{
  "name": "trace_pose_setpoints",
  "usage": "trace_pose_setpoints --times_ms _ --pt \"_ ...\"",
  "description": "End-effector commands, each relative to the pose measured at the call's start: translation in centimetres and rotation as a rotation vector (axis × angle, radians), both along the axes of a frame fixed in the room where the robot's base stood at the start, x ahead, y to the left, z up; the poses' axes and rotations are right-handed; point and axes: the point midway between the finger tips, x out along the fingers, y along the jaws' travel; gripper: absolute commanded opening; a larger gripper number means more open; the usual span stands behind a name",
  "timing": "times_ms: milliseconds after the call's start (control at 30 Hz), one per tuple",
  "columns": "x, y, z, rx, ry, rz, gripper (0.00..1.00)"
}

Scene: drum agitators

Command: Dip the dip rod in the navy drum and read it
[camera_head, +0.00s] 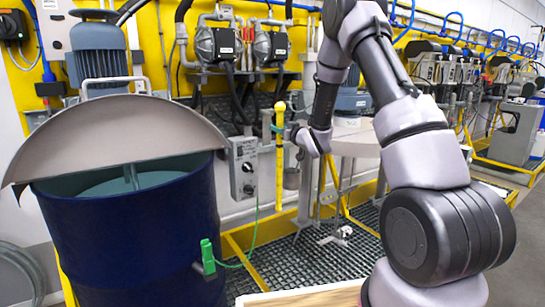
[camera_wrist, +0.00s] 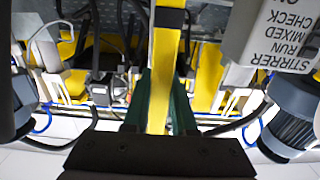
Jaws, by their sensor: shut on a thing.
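The navy drum (camera_head: 125,240) stands at the left with its half-round grey lid (camera_head: 115,140) tilted up. Blue-green liquid (camera_head: 140,182) and an agitator shaft show inside. The yellow dip rod (camera_head: 280,170), with dark bands, hangs upright to the right of the drum, outside it. My gripper (camera_head: 287,131) is at the rod's upper part. In the wrist view the green fingers of my gripper (camera_wrist: 158,85) are closed on both sides of the rod (camera_wrist: 164,60). I cannot tell whether the rod's lower end touches a holder.
A grey control box (camera_head: 243,168) is on the wall between drum and rod; its stirrer lettering shows upside down in the wrist view (camera_wrist: 280,35). A green clamp (camera_head: 208,257) with a cable grips the drum's side. A blue motor (camera_head: 98,55) stands behind the lid. Pumps (camera_head: 220,45) hang above.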

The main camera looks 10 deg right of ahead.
Motion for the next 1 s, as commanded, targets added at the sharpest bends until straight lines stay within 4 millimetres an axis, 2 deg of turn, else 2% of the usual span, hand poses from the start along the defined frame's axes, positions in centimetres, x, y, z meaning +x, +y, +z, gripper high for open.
trace_pose_setpoints --times_ms 600,1000 --pt "-4.4 -1.8 0.0 0.0 0.0 0.0 0.0" --pt "-4.7 -2.0 -0.2 0.0 0.001 -0.004 0.0"
